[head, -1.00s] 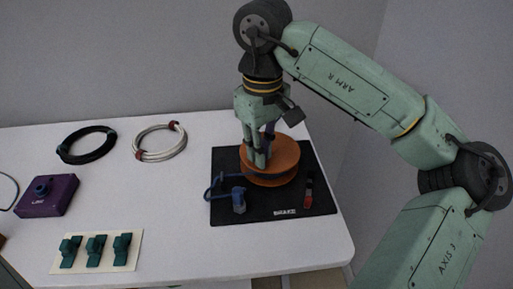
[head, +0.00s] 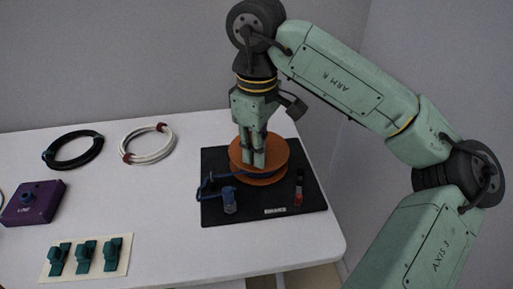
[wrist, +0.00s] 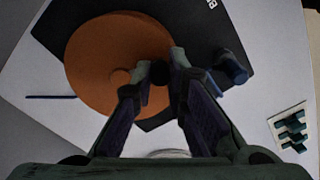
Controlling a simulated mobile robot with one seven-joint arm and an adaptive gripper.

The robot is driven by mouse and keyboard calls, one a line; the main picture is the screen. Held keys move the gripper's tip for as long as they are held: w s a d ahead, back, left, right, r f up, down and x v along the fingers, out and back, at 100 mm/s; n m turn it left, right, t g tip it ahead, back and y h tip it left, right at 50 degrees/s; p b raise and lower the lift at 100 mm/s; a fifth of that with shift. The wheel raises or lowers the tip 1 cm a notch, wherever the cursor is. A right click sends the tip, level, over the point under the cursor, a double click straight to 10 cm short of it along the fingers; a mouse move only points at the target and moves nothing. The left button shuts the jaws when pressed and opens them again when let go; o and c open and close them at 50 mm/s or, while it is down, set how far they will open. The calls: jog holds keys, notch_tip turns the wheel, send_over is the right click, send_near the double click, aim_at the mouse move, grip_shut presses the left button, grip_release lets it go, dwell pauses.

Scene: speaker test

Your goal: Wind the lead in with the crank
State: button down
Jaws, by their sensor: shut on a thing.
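The orange reel (head: 283,160) lies flat on a black base plate (head: 312,198); it also shows in the wrist view (wrist: 100,50). My gripper (head: 254,163) points down over the reel. In the wrist view my gripper (wrist: 160,78) is shut on a small dark knob (wrist: 160,72) above the reel, which I take for the crank's handle. The rest of the crank is hidden. The blue lead (head: 204,186) leaves the reel on the left and loops on the plate near a blue plug (head: 229,201).
A black cable coil (head: 74,163) and a white coil (head: 148,157) lie at the back left. A purple box (head: 35,203) is at far left. Several green clips or switches sit on a cream board (head: 69,271) in front. The middle of the white table (head: 155,205) is clear.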

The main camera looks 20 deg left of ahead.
jog(key=c, duration=1.6)
grip_release()
